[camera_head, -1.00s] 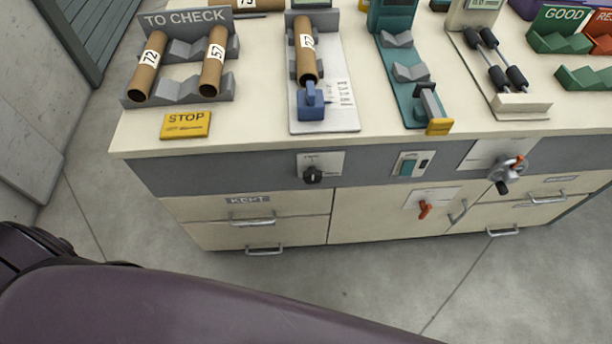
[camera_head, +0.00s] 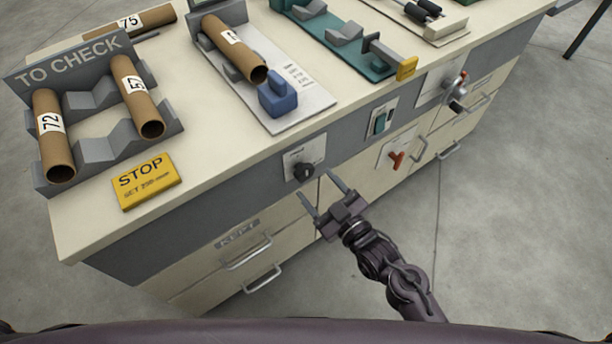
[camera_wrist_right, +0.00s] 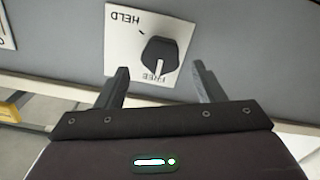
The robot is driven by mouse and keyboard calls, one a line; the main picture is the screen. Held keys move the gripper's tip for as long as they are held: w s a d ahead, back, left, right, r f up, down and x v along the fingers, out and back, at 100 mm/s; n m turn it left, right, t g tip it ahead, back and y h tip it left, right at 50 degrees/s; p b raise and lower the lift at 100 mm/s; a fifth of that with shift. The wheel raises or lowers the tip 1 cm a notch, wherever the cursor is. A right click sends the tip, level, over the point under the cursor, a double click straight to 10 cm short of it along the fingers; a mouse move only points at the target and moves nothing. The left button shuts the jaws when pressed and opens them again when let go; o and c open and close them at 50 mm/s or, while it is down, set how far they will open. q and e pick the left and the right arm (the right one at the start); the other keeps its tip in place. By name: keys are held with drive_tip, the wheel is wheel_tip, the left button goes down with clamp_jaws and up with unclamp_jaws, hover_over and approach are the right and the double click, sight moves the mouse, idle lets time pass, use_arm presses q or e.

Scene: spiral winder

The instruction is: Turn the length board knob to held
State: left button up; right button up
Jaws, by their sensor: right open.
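The length board knob (camera_head: 303,171) is black and sits on a white plate (camera_head: 292,157) on the cabinet's grey front band, below the length board (camera_head: 308,105). In the right wrist view the knob (camera_wrist_right: 160,52) appears upside down on its plate, which reads HELD and FREE. The knob's white mark points toward FREE. My right gripper (camera_head: 319,184) is open and empty, just in front of and slightly below the knob. In the wrist view its fingers (camera_wrist_right: 160,68) stand either side of the knob, apparently short of touching it. My left gripper is not in view.
A teal switch (camera_head: 381,121), a red handle (camera_head: 397,159) and a crank (camera_head: 457,88) are on the front to the right. Drawer handles (camera_head: 248,252) stick out below. On top are a yellow STOP sign (camera_head: 147,181) and the TO CHECK rack (camera_head: 90,98) with tubes.

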sight(307, 175)
drive_tip(key=shift+x, duration=2.1)
drive_tip(key=c, duration=1)
